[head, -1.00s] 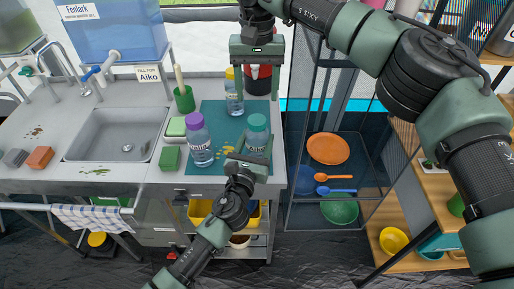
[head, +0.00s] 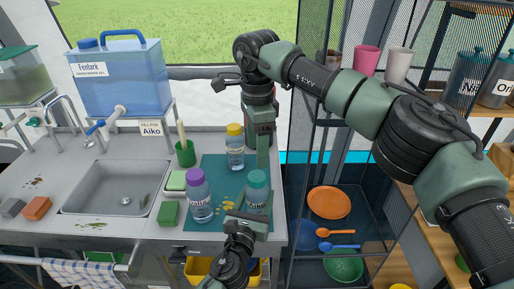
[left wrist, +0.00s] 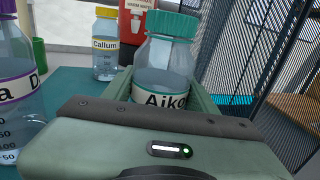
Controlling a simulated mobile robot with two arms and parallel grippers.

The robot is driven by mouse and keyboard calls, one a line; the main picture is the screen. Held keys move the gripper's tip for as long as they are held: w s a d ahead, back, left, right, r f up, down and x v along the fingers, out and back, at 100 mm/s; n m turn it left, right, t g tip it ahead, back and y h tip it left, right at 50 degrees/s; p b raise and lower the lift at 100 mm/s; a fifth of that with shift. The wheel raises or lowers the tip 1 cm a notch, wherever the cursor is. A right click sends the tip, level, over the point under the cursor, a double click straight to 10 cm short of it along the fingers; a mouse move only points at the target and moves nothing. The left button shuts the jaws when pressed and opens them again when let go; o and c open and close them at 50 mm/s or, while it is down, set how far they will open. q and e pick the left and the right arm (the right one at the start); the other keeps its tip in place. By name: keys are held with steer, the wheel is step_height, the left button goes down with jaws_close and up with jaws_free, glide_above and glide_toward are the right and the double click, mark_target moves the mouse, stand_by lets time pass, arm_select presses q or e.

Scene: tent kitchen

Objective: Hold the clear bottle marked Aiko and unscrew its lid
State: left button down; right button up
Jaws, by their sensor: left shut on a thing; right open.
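The clear bottle marked Aiko (left wrist: 165,65) stands upright on the teal mat with its teal lid (left wrist: 173,24) on; the lid also shows in the head view (head: 257,179). My left gripper (head: 247,208) is shut around the bottle's body, low down at the label, which is partly hidden behind the gripper in the left wrist view. My right gripper (head: 263,160) is open and empty. It points down, seen edge-on, with its fingertips just above or behind the teal lid; I cannot tell whether they touch it. It does not show in the left wrist view.
A purple-lidded bottle (head: 200,203) stands close on the left. The yellow-lidded Callum bottle (head: 235,155) stands behind. Sponges (head: 168,214), a green cup (head: 185,153) and the sink (head: 112,189) lie left. A mesh rack (head: 318,130) stands close on the right.

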mark_target(257, 176)
steer(key=m, duration=2)
steer(key=shift+m, duration=0.3)
steer(key=m, duration=0.8)
steer(key=shift+m, duration=0.4)
steer(key=m, duration=0.9)
steer(key=shift+f+m, duration=0.45)
steer(key=shift+m, duration=0.05)
steer(key=shift+f, duration=3.55)
